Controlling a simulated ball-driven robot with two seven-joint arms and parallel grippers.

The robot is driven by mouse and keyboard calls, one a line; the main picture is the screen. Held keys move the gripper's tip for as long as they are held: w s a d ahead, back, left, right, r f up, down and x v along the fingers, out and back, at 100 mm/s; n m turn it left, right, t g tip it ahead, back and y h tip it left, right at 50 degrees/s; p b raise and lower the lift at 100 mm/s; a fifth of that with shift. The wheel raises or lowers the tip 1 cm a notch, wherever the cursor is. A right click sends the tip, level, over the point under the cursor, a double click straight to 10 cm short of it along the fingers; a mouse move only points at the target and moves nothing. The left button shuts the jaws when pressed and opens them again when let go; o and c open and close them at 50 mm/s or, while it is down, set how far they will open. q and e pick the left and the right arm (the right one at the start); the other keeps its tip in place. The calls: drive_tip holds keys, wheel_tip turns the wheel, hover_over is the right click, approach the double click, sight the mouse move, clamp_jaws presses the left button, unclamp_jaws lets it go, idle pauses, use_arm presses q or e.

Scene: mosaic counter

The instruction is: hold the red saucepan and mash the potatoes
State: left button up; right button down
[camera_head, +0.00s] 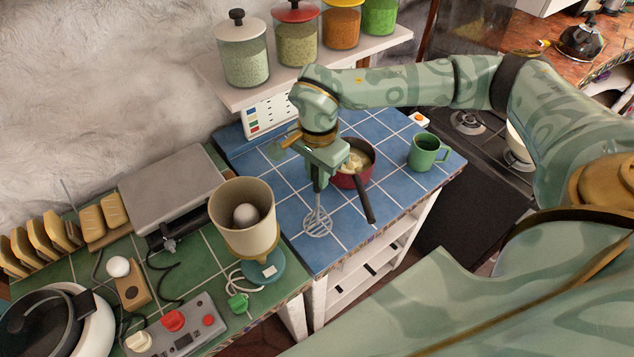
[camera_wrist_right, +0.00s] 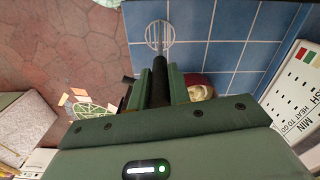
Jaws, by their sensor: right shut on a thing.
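The red saucepan (camera_head: 346,181) stands on the blue-tiled counter, with its dark handle pointing towards the front. Pale potatoes (camera_head: 357,161) lie inside it. My right gripper (camera_head: 318,180) is shut on the masher (camera_head: 317,223), just left of the pan. The masher hangs with its round wire head low over the blue tiles, outside the pan; I cannot tell if it touches them. In the right wrist view the masher's dark handle is between the fingers, its head (camera_wrist_right: 159,36) beyond, and the pan with potatoes (camera_wrist_right: 200,93) is partly hidden behind a finger. My left gripper is out of view.
A green mug (camera_head: 424,152) stands right of the pan. A shelf (camera_head: 235,98) with several jars overhangs the back. A beige container (camera_head: 243,222) on a teal base stands on the green-tiled counter at left. Blue tiles are clear around the masher.

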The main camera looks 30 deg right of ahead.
drive_tip(key=s+d+r, duration=0.2)
drive_tip(key=s+r, duration=0.2)
drive_tip(key=s, duration=0.2)
drive_tip(key=s+d+r+b, duration=0.1)
drive_tip(key=s+d+r, duration=0.1)
drive_tip(key=s+r, duration=0.3)
drive_tip(key=shift+s+d+r, duration=0.2)
drive_tip(key=shift+s+d, duration=0.15)
drive_tip(key=shift+s, duration=0.7)
